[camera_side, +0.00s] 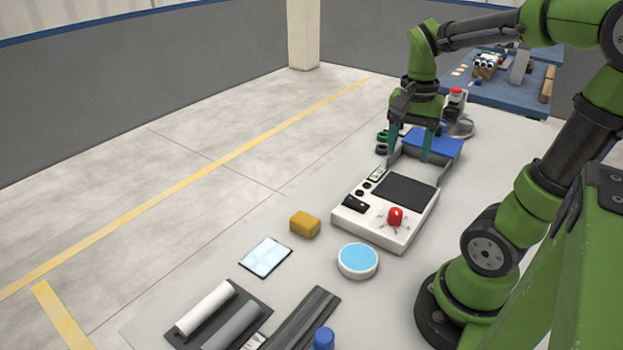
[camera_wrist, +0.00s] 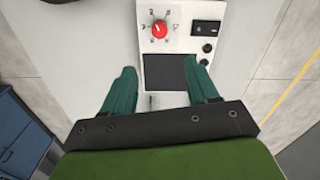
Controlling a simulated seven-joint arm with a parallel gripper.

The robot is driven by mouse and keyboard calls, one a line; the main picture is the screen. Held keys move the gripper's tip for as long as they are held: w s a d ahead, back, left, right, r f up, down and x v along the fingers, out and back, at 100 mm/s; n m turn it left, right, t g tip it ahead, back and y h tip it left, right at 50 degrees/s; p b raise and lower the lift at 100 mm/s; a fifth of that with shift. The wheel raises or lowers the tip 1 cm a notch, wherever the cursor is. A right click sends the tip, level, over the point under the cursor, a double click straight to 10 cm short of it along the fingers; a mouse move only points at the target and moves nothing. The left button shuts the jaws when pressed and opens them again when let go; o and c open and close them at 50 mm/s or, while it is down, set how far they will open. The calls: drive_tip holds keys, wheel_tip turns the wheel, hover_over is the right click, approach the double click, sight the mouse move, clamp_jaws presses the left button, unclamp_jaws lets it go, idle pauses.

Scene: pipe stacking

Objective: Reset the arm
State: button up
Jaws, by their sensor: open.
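My gripper (camera_side: 408,158) is in the side view at the upper right, pointing down over the far end of a white control box. Its two teal fingers are spread apart with nothing between them. In the wrist view my gripper (camera_wrist: 163,92) also shows open, with the box between and beyond the fingers. The white box (camera_side: 346,216) has a dark square panel (camera_side: 404,190), a red knob (camera_side: 395,216) and black switches on top. The box shows in the wrist view too, with the red knob (camera_wrist: 159,29) above the dark panel (camera_wrist: 170,72).
A white and a grey pipe (camera_side: 205,308) lie on a dark tray at the lower left. A yellow block (camera_side: 305,224), a blue-topped round dish (camera_side: 357,261) and a light-blue pad (camera_side: 265,257) lie nearer. A blue bin (camera_side: 445,145) stands behind the box.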

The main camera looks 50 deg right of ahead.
drive_tip(key=w+a+r+n+t+y, duration=0.2)
drive_tip(key=a+n+t, duration=0.5)
drive_tip(key=a+n, duration=0.4)
drive_tip(key=w+a+r, duration=0.1)
drive_tip(key=a, duration=0.5)
drive_tip(key=shift+r+n, duration=0.2)
drive_tip(key=shift+n, duration=0.2)
